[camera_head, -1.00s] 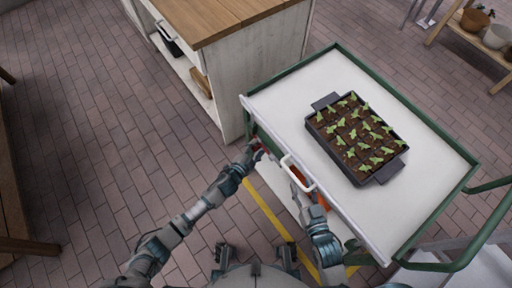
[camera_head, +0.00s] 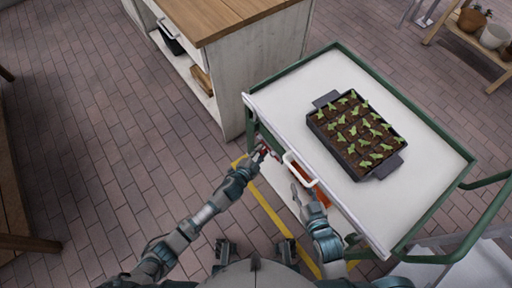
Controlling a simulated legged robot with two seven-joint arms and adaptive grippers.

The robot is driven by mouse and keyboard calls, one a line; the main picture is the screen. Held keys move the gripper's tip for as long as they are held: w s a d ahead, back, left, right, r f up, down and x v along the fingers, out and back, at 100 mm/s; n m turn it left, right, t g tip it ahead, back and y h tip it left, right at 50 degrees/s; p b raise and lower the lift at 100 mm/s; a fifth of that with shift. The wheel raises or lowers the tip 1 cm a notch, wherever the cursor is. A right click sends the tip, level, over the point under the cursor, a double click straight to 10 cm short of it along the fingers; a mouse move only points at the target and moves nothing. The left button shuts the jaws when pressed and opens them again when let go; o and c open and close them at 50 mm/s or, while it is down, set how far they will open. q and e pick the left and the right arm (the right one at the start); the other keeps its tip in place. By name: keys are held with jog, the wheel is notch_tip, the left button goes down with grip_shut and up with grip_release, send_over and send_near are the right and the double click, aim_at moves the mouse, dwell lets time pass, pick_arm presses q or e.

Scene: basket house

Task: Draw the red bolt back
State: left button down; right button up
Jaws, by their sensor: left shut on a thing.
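The red bolt (camera_head: 264,153) shows as a small red piece at the near left corner of the green-framed cart (camera_head: 262,108), below its white top. My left gripper (camera_head: 261,152) is shut on the bolt, and its fingers hide part of it. My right gripper (camera_head: 297,190) is at the cart's near side, just below the white handle (camera_head: 300,169). Whether its fingers are open or shut is too small to tell. An orange-red thing (camera_head: 323,197) shows partly behind my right gripper, under the cart top's near edge.
A black tray of seedlings (camera_head: 385,170) stands on the cart top. A wooden-topped white cabinet (camera_head: 240,62) is close beyond the cart's left end. A yellow line (camera_head: 268,210) runs along the brick floor. Open floor lies to the left.

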pick_arm(q)
jog(key=shift+s+d+r, duration=0.2)
jog(key=shift+d+r, duration=0.05)
jog(key=shift+d, duration=0.25)
pick_arm(e)
jog(key=shift+f, duration=0.1)
pick_arm(q)
jog(key=c, duration=1)
grip_release()
jog(key=shift+d, duration=0.1)
jog(key=shift+d+f, duration=0.1)
jog(key=shift+f, duration=0.05)
jog(key=shift+s+a, duration=0.15)
jog(key=shift+a, duration=0.15)
jog(key=v, duration=1.1)
jog(key=shift+s+d, duration=0.1)
jog(key=shift+s, duration=0.05)
pick_arm(e)
jog(key=shift+d, duration=0.25)
jog(key=shift+a, duration=0.2)
